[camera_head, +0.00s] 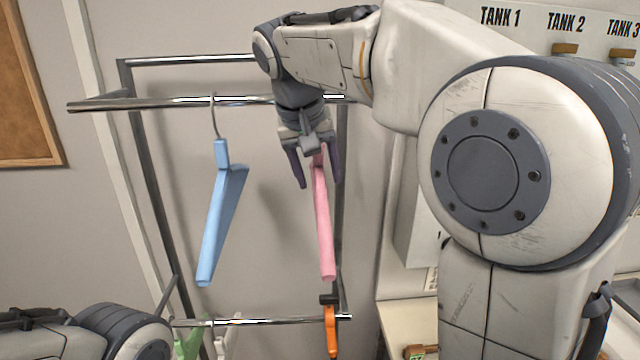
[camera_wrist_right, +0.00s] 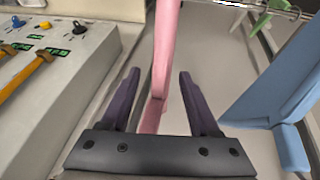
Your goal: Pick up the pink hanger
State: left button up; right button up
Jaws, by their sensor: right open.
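The pink hanger (camera_head: 322,225) hangs down below the upper rail in the head view, seen nearly edge-on. Its hook and top are hidden behind my right gripper (camera_head: 318,180). That gripper points down with its fingers spread on either side of the hanger's upper part. In the right wrist view the pink hanger (camera_wrist_right: 164,60) runs between the two dark fingers of the open right gripper (camera_wrist_right: 159,85), with gaps on both sides. My left gripper is not in view; only part of my left arm shows at the lower left.
A blue hanger (camera_head: 221,215) hangs left of the pink one on the upper rail (camera_head: 160,101). An orange hanger (camera_head: 331,330) and a green hanger (camera_head: 188,345) are at the lower rail (camera_head: 250,321). A panel with tank labels (camera_head: 566,22) stands at the right.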

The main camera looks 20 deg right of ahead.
grip_shut()
